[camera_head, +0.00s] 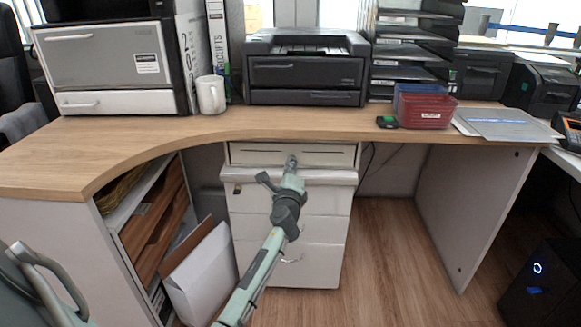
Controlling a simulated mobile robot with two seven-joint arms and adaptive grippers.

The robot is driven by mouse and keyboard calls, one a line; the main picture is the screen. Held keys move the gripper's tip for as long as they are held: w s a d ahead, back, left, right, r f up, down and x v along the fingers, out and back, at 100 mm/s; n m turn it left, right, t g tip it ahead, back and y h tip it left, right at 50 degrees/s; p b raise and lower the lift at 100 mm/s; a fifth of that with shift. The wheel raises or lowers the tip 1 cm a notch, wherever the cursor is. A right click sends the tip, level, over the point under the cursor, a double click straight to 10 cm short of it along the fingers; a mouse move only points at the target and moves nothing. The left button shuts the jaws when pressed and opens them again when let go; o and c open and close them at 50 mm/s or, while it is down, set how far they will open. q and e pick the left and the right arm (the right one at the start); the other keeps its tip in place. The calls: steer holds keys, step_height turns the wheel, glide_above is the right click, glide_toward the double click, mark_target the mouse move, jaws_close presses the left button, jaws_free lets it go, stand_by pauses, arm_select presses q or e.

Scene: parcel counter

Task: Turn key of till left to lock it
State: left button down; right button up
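The till (328,154) looks like the shallow white drawer unit under the middle of the counter, on top of a white drawer pedestal. Its front appears flush. My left gripper (291,161) is at the middle of the till's front, at the end of my pale green arm. It is seen from behind, so its fingertips are hard to make out. No key can be made out; the gripper covers that part of the till's front. I cannot tell whether the gripper touches or holds anything. My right gripper is not in view.
The wooden counter (190,130) overhangs the till. The white pedestal (325,230) stands below it. Open shelves with a white box (203,275) stand at the left. A white mug (211,95) and black printer (305,70) sit on the counter. Floor right of the pedestal is clear.

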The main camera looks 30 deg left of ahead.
arm_select(q)
steer(key=c, duration=2.2)
jaws_free()
steer(key=o, duration=0.4)
steer(key=shift+o, duration=0.2)
steer(key=v, duration=1.2)
steer(key=shift+f, duration=0.1)
steer(key=s+d+f+n+g+h+p, duration=0.3)
steer(key=s+d+f+n+g+h, duration=0.1)
steer(key=s+f, duration=0.6)
steer(key=s+d+f+n+g+h+p, duration=0.3)
steer(key=s+d+f+n+g, duration=0.3)
steer(key=s+n, duration=0.5)
steer(key=s+f+g, duration=0.2)
steer(key=s+f, duration=0.1)
steer(key=s, duration=0.3)
steer(key=shift+f+n+h+p, duration=0.3)
steer(key=shift+f+h+p, duration=0.1)
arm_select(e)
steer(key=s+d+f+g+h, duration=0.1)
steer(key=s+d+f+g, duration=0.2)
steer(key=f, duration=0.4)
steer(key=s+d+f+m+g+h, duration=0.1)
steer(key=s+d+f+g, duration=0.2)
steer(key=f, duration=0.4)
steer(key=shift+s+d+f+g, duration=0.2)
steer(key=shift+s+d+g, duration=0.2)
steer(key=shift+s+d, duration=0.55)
